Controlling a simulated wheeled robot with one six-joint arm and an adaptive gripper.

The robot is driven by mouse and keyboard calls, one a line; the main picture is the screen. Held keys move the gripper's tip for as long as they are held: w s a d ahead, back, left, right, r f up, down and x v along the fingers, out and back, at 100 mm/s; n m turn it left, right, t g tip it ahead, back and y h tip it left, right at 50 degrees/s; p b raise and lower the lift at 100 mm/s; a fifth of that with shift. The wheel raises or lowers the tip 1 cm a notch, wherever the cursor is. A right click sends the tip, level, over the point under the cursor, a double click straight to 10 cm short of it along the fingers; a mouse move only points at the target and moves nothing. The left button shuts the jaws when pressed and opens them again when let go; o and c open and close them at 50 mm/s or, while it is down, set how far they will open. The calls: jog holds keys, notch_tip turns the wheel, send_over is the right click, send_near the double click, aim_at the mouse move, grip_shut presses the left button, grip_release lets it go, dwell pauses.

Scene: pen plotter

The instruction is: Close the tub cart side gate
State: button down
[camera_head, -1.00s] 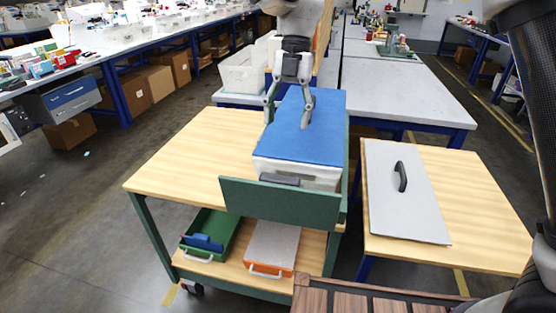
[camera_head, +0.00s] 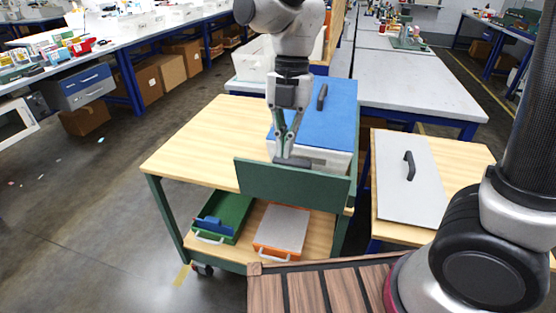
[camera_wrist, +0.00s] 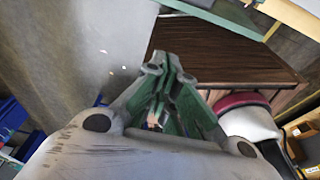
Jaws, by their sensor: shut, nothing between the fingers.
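The tub cart (camera_head: 190,145) has a pale wooden top and green legs. A white tub (camera_head: 325,160) with a blue lid (camera_head: 338,115) sits at its right side. The side gate (camera_head: 290,183) is a dark green panel across the cart's near edge, in front of the tub's lower front; I cannot tell whether it is latched. My gripper (camera_head: 287,157) points down by the tub's front, close above the gate's top edge, shut and empty. Whether it touches is unclear. The wrist view shows the green fingers (camera_wrist: 160,100) together.
The cart's lower shelf holds a green tray (camera_head: 224,215) and an orange-sided box (camera_head: 282,230). A side table on the right bears a grey panel (camera_head: 408,185) with a black handle. A slatted brown deck (camera_head: 320,288) is at the near edge. Floor on the left is clear.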

aim_at(289, 169)
jog(key=f, duration=0.9)
jog(key=shift+w+d, duration=0.1)
jog(key=shift+w, duration=0.2)
jog(key=shift+w+d+r, duration=0.1)
jog(key=shift+w+d, duration=0.15)
jog(key=shift+w, duration=0.4)
jog(key=shift+w+d+r, duration=0.15)
jog(key=shift+w+d, duration=0.05)
jog(key=shift+w, duration=0.45)
jog(key=shift+w+d+r, duration=0.15)
jog(key=shift+w+d, duration=0.05)
jog(key=shift+w, duration=0.4)
